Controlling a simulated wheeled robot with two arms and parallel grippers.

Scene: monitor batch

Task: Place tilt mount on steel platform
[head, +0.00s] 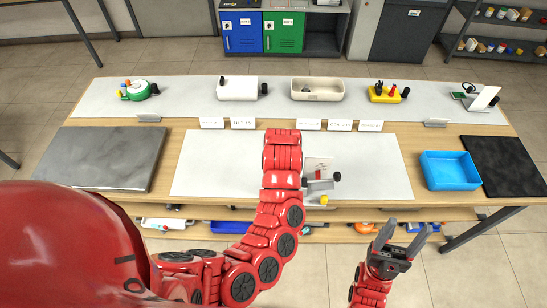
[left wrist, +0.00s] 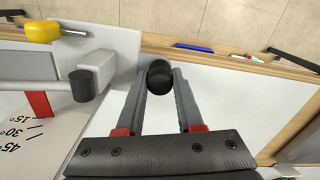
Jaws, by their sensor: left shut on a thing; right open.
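The tilt mount (head: 319,186) is a light grey device on the white mat, with a printed angle scale, a black knob and a yellow knob. In the left wrist view it fills the left side (left wrist: 115,50), with a red pointer over the scale. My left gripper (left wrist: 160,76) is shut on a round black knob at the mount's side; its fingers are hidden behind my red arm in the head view. The steel platform (head: 105,158) is a bare grey metal plate at the table's left. My right gripper (head: 402,246) is open and empty, in front of the table.
A blue tray (head: 450,170) and a black mat (head: 508,165) are at the right. A back shelf strip holds a green-and-white roll (head: 138,89), a white device (head: 237,88), a beige tray (head: 318,89) and a yellow holder (head: 385,93). Small label cards stand before them.

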